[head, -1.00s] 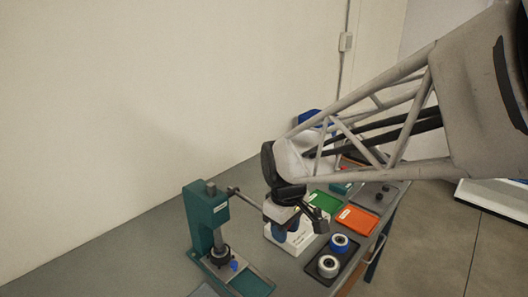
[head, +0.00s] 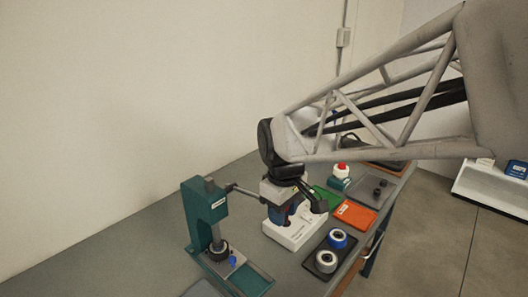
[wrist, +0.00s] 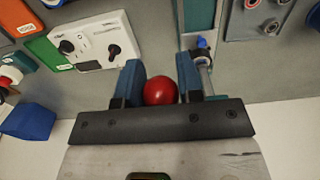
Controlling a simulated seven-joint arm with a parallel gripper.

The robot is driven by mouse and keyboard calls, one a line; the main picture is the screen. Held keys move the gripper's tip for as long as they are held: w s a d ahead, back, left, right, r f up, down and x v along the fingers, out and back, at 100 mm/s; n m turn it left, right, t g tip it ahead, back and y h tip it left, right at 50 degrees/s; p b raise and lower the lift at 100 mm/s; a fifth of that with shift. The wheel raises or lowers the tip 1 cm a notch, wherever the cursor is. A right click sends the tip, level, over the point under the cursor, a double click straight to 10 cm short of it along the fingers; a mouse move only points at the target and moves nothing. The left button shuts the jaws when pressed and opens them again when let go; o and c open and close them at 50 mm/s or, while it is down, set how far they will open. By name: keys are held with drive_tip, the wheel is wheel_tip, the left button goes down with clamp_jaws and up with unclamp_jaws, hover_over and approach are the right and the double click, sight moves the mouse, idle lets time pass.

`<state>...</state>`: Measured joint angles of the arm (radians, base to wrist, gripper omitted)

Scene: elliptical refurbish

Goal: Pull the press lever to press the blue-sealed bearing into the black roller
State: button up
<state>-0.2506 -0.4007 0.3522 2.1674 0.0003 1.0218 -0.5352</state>
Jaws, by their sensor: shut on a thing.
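The teal press (head: 197,211) stands on the bench at the left of the head view. Its lever (head: 243,191) runs from the press head to my gripper (head: 287,207). In the wrist view my gripper (wrist: 160,86) is shut on the lever's red ball knob (wrist: 160,91), between two blue fingers. The knob is hidden in the head view. The black roller (head: 217,250) sits under the ram on the press base. A small blue part (head: 232,261) shows beside it. I cannot tell how far the blue-sealed bearing is seated.
A white box with black knobs (head: 291,232) stands behind my gripper. Green (head: 325,197) and orange (head: 354,215) trays lie to the right, near a red-capped bottle (head: 341,171). The wall is behind the press.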

drive_tip(key=shift+r, duration=0.1)
drive_tip(key=shift+w+a+r, duration=0.15)
drive_tip(key=shift+a+r, duration=0.05)
drive_tip(key=shift+r, duration=0.5)
drive_tip(key=shift+w+a+r, duration=0.15)
drive_tip(key=shift+w+r, duration=0.05)
drive_tip(key=shift+r, duration=0.5)
drive_tip(key=shift+w+a+r, duration=0.15)
drive_tip(key=shift+a+r, duration=0.05)
drive_tip(key=shift+r, duration=0.5)
drive_tip(key=o, duration=0.9)
drive_tip(key=shift+r, duration=3.5)
drive_tip(key=shift+d, duration=0.1)
drive_tip(key=s+d+f+m+t, duration=0.1)
drive_tip(key=s+d+f+m, duration=0.2)
drive_tip(key=s+d, duration=0.1)
drive_tip(key=s+d+f+m, duration=0.3)
drive_tip(key=s+d, duration=0.1)
drive_tip(key=s, duration=0.2)
drive_tip(key=s+d+f+m+t, duration=0.1)
drive_tip(key=s+d+f+m, duration=0.2)
drive_tip(key=s, duration=0.3)
drive_tip(key=shift+d+t, duration=0.3)
drive_tip(key=shift+d, duration=0.55)
